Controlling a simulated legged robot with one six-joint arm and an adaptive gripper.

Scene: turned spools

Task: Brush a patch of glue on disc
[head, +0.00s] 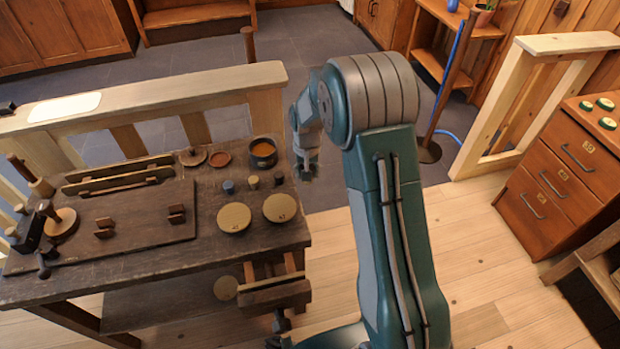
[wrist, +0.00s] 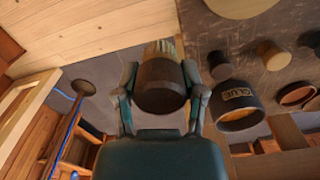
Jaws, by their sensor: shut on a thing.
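My gripper (wrist: 160,88) is shut on a brush (wrist: 161,82) with a dark round body and pale bristles at its far end. In the head view my gripper (head: 306,168) hangs just right of the bench's edge; the brush is hard to make out there. The glue pot (wrist: 238,106), dark and labelled GLUE, lies right of the brush and apart from it. The head view shows the pot (head: 263,153) open with amber glue. Two pale wooden discs, a left one (head: 234,218) and a right one (head: 280,208), lie flat near the bench's right end.
The dark bench (head: 150,262) also carries small pegs (head: 228,187), a reddish dish (head: 220,159) and a board with wooden blocks (head: 130,222). A pale rail (head: 190,88) runs behind it.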

